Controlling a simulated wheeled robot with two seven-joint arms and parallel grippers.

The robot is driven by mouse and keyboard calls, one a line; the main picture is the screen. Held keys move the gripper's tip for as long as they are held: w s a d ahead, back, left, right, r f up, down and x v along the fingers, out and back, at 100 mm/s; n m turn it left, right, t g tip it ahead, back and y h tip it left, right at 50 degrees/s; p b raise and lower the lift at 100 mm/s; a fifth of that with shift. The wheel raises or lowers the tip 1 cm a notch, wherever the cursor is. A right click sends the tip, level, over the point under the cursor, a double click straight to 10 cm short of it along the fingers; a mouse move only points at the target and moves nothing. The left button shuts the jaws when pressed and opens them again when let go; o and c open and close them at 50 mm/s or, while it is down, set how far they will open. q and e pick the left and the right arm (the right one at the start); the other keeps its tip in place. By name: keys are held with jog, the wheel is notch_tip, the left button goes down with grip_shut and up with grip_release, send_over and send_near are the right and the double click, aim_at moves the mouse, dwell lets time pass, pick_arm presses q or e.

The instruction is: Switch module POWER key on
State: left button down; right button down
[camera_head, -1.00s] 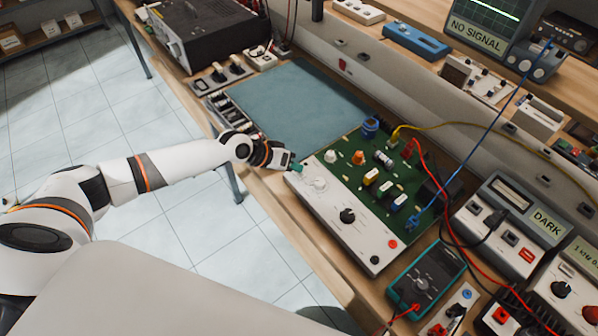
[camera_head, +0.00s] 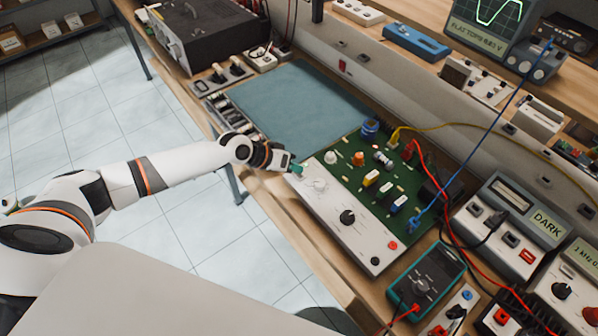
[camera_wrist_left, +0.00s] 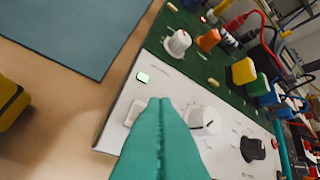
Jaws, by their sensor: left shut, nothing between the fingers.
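The module (camera_head: 345,215) is a white panel with a green circuit board behind it, on the bench. In the left wrist view, a pale key (camera_wrist_left: 134,113) sits near the panel's left end, partly hidden by my fingers. A small green light (camera_wrist_left: 143,77) glows above it. My left gripper (camera_head: 297,169) is at the panel's near left end. Its teal fingers (camera_wrist_left: 162,103) are shut together with nothing between them, beside the key; I cannot tell whether they touch it. My right gripper is out of view.
White and black knobs (camera_head: 347,217) stand along the panel. A scope screen (camera_head: 489,20) shows a wave and text. A teal meter (camera_head: 428,278) and red, blue and yellow leads lie to the right. A blue-grey mat (camera_head: 290,105) is clear.

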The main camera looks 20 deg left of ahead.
pick_arm(q)
jog(key=shift+r, duration=0.15)
notch_tip(320, 180, up, 6)
jog(key=p, duration=0.5)
